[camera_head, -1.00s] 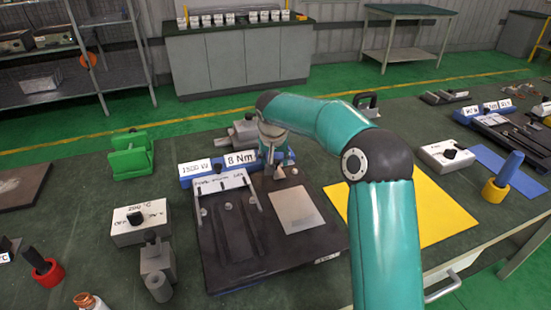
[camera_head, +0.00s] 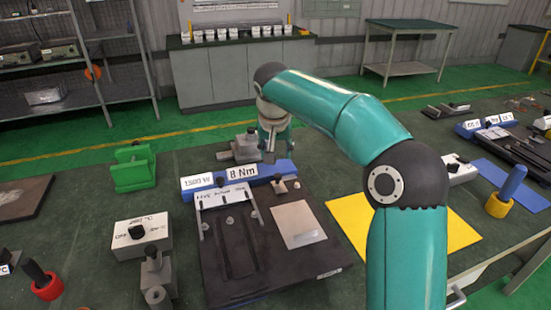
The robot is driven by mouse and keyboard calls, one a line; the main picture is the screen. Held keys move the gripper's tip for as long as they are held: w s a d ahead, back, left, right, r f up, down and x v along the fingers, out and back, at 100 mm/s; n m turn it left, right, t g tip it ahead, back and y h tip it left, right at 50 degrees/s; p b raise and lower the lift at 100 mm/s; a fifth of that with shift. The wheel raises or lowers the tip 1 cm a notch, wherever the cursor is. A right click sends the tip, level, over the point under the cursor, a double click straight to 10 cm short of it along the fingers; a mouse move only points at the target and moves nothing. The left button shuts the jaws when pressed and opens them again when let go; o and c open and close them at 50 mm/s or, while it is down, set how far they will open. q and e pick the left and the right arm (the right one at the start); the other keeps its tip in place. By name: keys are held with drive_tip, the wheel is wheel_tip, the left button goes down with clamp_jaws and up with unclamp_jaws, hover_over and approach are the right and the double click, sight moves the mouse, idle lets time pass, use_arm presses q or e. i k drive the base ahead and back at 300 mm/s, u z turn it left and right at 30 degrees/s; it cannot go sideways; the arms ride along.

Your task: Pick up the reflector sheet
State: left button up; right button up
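A thin light-grey metal sheet (camera_head: 299,220), which looks like the reflector sheet, lies flat on the right part of a dark fixture board (camera_head: 275,265). A small knob-like piece (camera_head: 280,184) stands just behind the sheet. My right arm reaches in from the bottom right. Its gripper (camera_head: 270,156) points down over the back edge of the board, near the blue block, beyond the sheet and apart from it. The fingers are small and dark, and I cannot tell how far open they are. My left gripper is out of view.
A blue block labelled "8 Nm" (camera_head: 271,172) runs along the board's back. A white control box (camera_head: 142,235) and green holder (camera_head: 133,167) stand left. My arm crosses above the mat.

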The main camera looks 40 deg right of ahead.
sight(298, 226)
drive_tip(key=k, duration=1.5)
